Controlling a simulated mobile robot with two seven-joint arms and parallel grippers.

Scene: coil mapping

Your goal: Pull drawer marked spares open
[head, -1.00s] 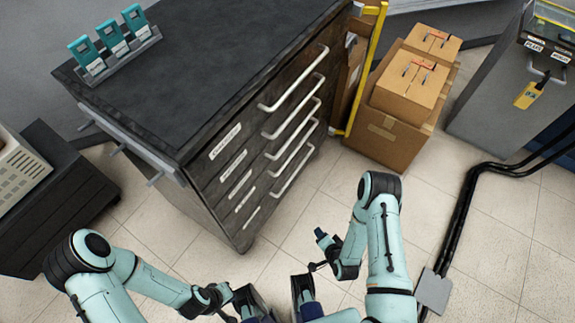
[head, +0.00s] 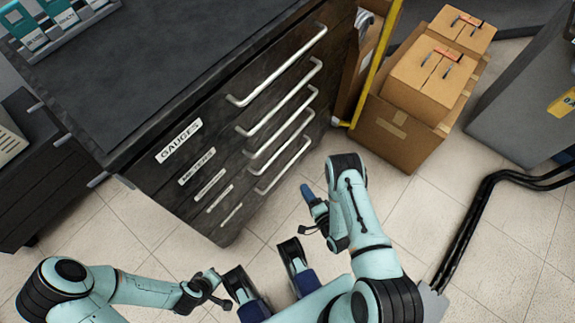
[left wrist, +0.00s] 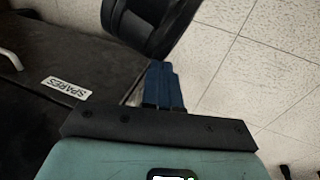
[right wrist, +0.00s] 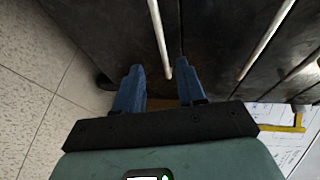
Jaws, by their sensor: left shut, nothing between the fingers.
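The dark cabinet (head: 150,185) holds a stack of drawers with white bar handles. In the left wrist view, a white label reading SPARES (left wrist: 67,87) is on a drawer front near the floor. In the head view the lowest label (head: 231,214) is too small to read. All drawers look shut. My right gripper (head: 307,193) is low at the cabinet front. In the right wrist view it (right wrist: 160,88) is open, with the end of the handle nearest the floor (right wrist: 160,40) showing between its fingers; I see no grip. My left gripper (left wrist: 163,85) is shut and empty, beside the cabinet front.
Cardboard boxes (head: 405,125) stand right of the cabinet, beside a yellow post (head: 377,60). Black cables (head: 468,225) run over the floor at the right. A grey unit (head: 520,110) stands at the far right. Tiled floor is open in front of the cabinet.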

